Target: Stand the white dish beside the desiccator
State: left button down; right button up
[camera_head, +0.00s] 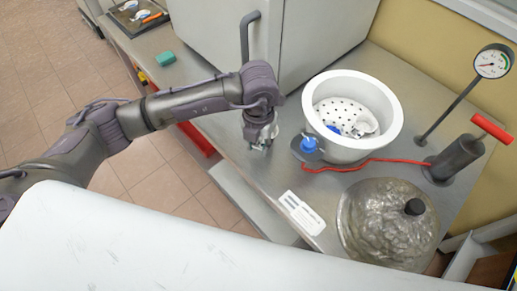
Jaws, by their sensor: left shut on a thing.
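The desiccator (393,90) is an open white bowl with a perforated plate, standing on the bench. Small white ware (366,124) and a blue piece (334,129) sit on the plate; I cannot tell whether the white dish is among them. My left gripper (262,142) points down over the bench, left of the desiccator and apart from it. It is shut on a small pale thing, mostly hidden by the fingers; I cannot tell whether this is the dish. My right gripper is not in view.
The grey domed lid (372,222) lies at the front right. A red hose (400,160) runs from the blue valve (308,145) towards the pump (458,158). A gauge (492,64) stands behind. A grey cabinet (310,40) with a handle is behind my gripper. A label (300,212) lies near the front edge.

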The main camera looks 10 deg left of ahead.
aim_at(259, 159)
pick_arm(q)
notch_tip(259, 159, down, 5)
jog(key=shift+r+p, duration=0.2)
jog(key=shift+p, duration=0.15)
jog(key=shift+f, duration=0.3)
jog(key=c, duration=0.8)
grip_release()
jog(key=shift+r, duration=0.1)
jog(key=shift+c, duration=0.2)
jog(key=shift+r, duration=0.1)
jog(key=shift+r, duration=0.2)
notch_tip(259, 159, up, 10)
jog(key=shift+r+b, duration=0.25)
jog(key=shift+b, duration=0.95)
jog(key=shift+r, duration=0.6)
